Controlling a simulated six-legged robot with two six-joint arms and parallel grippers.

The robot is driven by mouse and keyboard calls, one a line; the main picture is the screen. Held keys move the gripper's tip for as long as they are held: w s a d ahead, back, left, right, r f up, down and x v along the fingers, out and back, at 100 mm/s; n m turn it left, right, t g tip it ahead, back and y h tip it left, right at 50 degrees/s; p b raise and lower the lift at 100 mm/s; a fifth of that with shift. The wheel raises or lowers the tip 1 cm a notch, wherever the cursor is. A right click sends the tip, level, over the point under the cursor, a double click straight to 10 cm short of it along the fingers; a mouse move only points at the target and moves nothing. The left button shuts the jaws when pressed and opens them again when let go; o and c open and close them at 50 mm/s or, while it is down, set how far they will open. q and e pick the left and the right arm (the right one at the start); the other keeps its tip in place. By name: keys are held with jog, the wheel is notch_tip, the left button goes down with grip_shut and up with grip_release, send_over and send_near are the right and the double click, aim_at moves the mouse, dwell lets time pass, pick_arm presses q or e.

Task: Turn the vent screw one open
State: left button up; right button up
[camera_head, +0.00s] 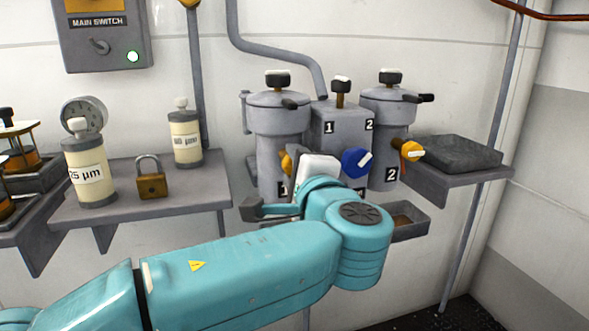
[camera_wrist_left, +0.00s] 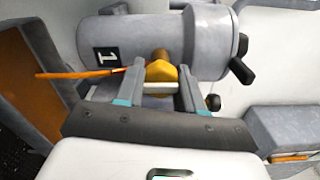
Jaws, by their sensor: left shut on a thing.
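A grey canister (camera_head: 277,125) marked 1 stands left of the block on the wall. A yellow knob (camera_head: 286,162) on its side is mostly hidden by my gripper. In the left wrist view the canister (camera_wrist_left: 205,48) lies across the top, and the yellow knob (camera_wrist_left: 160,73) sits on a brown stem. My left gripper (camera_wrist_left: 160,80) has its two fingers on either side of this knob, shut on it. In the head view my left gripper (camera_head: 300,168) hides the contact. No label tells whether this knob is vent screw one. My right gripper is not in view.
A blue knob (camera_head: 356,162) is close right of my gripper. Canister 2 (camera_head: 386,132) has its own yellow knob (camera_head: 411,151). A shelf on the left (camera_head: 205,190) holds a padlock (camera_head: 151,180) and cartridges. A small tray (camera_head: 412,222) is below.

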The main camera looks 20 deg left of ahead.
pick_arm(q)
jog(key=shift+d+f, duration=0.15)
jog(key=shift+f, duration=0.05)
jog(key=o, duration=1)
jog(key=shift+o, duration=0.2)
jog(key=shift+r, duration=0.1)
